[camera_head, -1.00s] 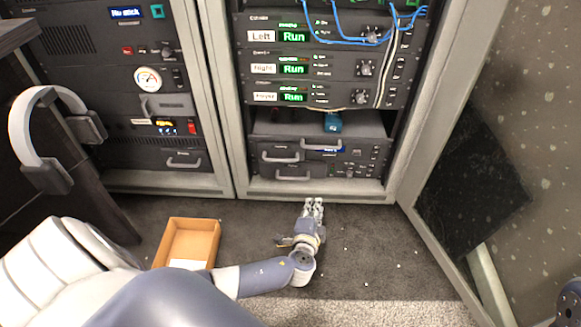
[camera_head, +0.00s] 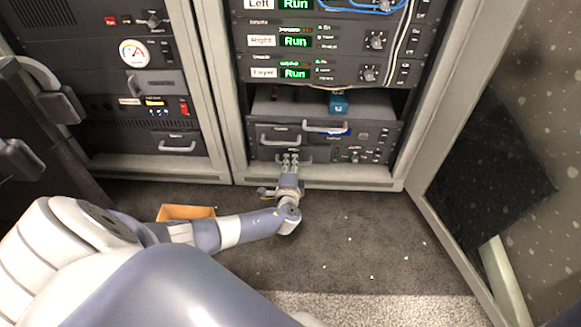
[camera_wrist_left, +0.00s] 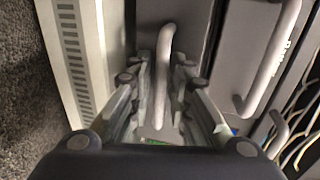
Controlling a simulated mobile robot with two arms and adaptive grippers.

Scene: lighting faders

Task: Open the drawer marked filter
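A dark drawer unit (camera_head: 263,153) sits at the bottom of the middle rack. It has an upper-left handle (camera_head: 281,140), an upper-right handle (camera_head: 326,127) and a lower handle (camera_head: 307,160), partly hidden by my left gripper (camera_head: 290,158). The drawer labels are too small to read, so I cannot tell which is marked filter. The drawers look shut. In the left wrist view, the lower handle (camera_wrist_left: 163,75) stands between the fingers of my left gripper (camera_wrist_left: 165,72), which are apart on either side of it. My right gripper is not in view.
A blue object (camera_head: 338,103) sits on the shelf above the drawers. An open rack door (camera_head: 460,250) stands at the right.

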